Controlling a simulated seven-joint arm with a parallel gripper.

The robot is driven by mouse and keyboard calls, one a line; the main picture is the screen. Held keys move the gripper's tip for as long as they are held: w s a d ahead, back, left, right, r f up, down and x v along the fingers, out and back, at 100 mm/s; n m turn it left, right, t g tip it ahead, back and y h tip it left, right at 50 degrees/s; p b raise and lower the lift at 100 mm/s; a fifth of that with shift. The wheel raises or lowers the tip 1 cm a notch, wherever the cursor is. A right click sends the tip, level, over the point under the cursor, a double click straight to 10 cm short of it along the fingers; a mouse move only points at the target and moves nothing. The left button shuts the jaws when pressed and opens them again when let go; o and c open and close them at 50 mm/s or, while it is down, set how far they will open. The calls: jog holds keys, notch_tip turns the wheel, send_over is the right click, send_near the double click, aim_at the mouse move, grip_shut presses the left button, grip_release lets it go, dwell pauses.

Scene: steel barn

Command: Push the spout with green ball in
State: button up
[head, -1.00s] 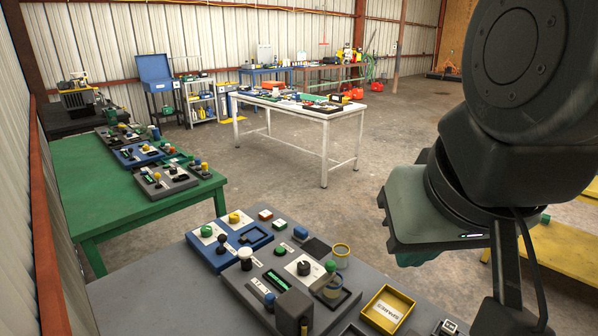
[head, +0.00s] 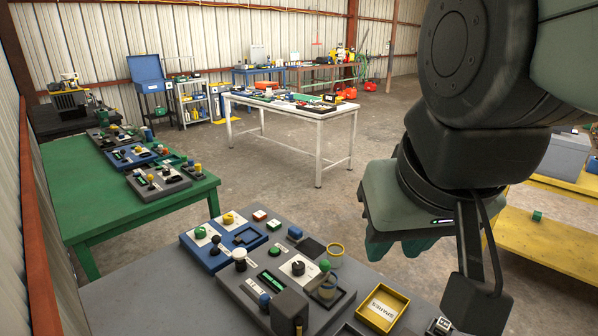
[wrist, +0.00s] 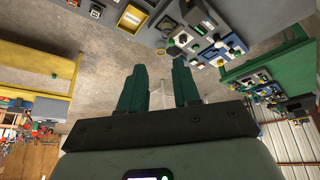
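A green ball (head: 324,265) stands on the grey panel (head: 252,292) on the near table, beside small yellow-rimmed round parts. A green knob (head: 200,232) sits on a white plate on the blue panel (head: 190,250), and a low green button (head: 274,253) is on the grey one. I cannot tell which green part is the spout's ball. My gripper (wrist: 159,66) is open and empty, its two dark green fingers apart in the wrist view. In the head view it hangs in the air to the right of the panels, touching none.
A yellow tray (head: 404,303) with a label lies on the near table, right of the panels. A dark box (head: 289,310) stands at the grey panel's near edge. A green table (head: 90,205) is at left, a white table (head: 290,110) behind, a yellow bench (head: 560,243) at right.

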jog(key=o, duration=0.4)
jog(key=shift+n+g, duration=0.5)
jog(key=shift+g, duration=0.3)
jog(key=w, duration=0.1)
jog(key=w+a+f, duration=0.1)
jog(key=w, duration=0.1)
jog(key=w+f, duration=0.1)
jog(key=shift+w+a+f, duration=0.1)
jog(key=shift+w+a, duration=0.05)
jog(key=shift+a, duration=0.1)
jog(key=n+y, duration=1.2)
jog(key=y, duration=0.6)
send_near(325, 266)
jog(key=w+a, duration=0.1)
jog(key=a, duration=0.2)
jog(key=w+a, duration=0.1)
jog(key=a, duration=0.2)
jog(key=w+a, duration=0.1)
jog(key=a, duration=0.3)
jog(key=shift+f, duration=0.35)
jog(key=shift+d, duration=0.1)
jog(key=shift+c, duration=0.3)
grip_shut()
